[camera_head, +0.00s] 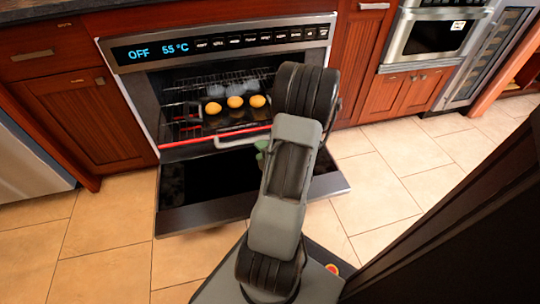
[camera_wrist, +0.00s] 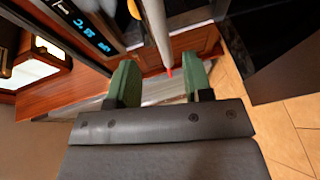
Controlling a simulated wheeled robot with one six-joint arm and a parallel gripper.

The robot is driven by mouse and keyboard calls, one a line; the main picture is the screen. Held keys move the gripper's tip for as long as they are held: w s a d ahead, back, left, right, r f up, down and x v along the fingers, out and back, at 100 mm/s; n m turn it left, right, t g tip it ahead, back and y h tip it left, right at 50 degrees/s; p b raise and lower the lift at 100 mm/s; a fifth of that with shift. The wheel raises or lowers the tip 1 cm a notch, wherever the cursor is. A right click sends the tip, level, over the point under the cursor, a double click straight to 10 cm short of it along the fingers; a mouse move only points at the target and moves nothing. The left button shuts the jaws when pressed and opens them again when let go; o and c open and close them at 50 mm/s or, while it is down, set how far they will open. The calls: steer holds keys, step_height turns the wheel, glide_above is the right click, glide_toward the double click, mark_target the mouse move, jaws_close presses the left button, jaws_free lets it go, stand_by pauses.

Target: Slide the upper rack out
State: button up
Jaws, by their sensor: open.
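The oven (camera_head: 165,105) has its door (camera_head: 185,205) folded down, and a wire rack (camera_head: 245,79) shows inside. Below it, a tray edge with a red strip (camera_head: 190,142) and a pale bar handle (camera_head: 232,144) stands at the opening. I cannot tell for sure which level this edge belongs to. My gripper (camera_wrist: 158,84) is open, its green fingers apart. In the wrist view, a pale bar (camera_wrist: 156,30) with a red tip reaches toward the gap between them; contact is not clear. My arm hides the oven's right side.
Several yellow round items (camera_head: 235,102) and clear cups (camera_head: 238,86) sit in the oven. The lowered door juts out over the tiled floor. Wooden cabinets (camera_head: 85,118) flank the oven, and another appliance (camera_head: 425,40) stands at the right. Open floor (camera_head: 390,165) lies to the right.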

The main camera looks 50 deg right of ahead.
steer(key=shift+p+v, duration=2.8)
steer(key=shift+p, duration=0.05)
